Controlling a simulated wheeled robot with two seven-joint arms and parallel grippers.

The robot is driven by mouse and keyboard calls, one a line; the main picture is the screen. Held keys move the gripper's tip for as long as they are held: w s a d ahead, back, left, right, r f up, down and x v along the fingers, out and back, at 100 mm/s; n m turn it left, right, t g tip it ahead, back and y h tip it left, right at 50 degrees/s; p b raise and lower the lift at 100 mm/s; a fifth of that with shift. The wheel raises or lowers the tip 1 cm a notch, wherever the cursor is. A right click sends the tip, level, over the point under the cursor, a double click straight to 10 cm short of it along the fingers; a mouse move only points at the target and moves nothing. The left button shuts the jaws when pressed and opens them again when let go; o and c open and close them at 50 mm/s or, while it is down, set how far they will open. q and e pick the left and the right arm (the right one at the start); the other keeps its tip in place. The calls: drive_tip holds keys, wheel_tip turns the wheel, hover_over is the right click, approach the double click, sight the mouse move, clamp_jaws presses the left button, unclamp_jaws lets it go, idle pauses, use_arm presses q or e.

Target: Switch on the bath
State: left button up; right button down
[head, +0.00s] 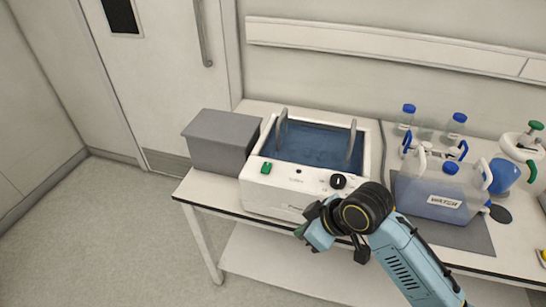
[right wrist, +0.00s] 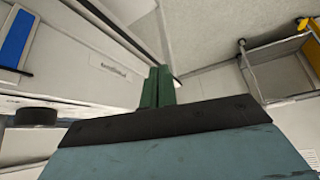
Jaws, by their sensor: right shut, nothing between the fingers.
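The bath is a white box (head: 256,192) with blue water (head: 315,145) in its open top and two grey handles. It stands on the white bench. Its front panel carries a green switch (head: 266,168) at the left, a small dark spot in the middle and a black knob (head: 338,181) at the right. My right gripper (head: 305,232) is in front of the bath's lower front, below and between the switch and the knob. Its green fingers (right wrist: 157,87) are together and empty in the right wrist view. I cannot tell whether they touch the bath. My left gripper is out of view.
A grey box (head: 221,141) stands left of the bath. At the right, a water container (head: 440,192) stands on a dark mat (head: 470,235), with blue-capped bottles (head: 455,126) behind it. A door (head: 150,75) is at the back left. The floor at the left is clear.

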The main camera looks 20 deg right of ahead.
drive_tip(key=w+d+r+n+t+y, duration=0.1)
drive_tip(key=w+d+r+n+y, duration=0.2)
drive_tip(key=w+r, duration=1.2)
drive_tip(key=shift+w+d+r+n, duration=0.25)
drive_tip(key=shift+d+r+n, duration=0.05)
drive_tip(key=shift+n, duration=0.3)
drive_tip(key=shift+a+f, duration=0.1)
hover_over(266, 168)
drive_tip(key=d, duration=0.2)
wheel_tip(266, 168, down, 6)
drive_tip(key=shift+s+d+f, duration=0.1)
drive_tip(key=f, duration=0.3)
drive_tip(key=shift+w+f, duration=0.25)
drive_tip(key=shift+w, duration=0.15)
drive_tip(key=shift+f, duration=0.55)
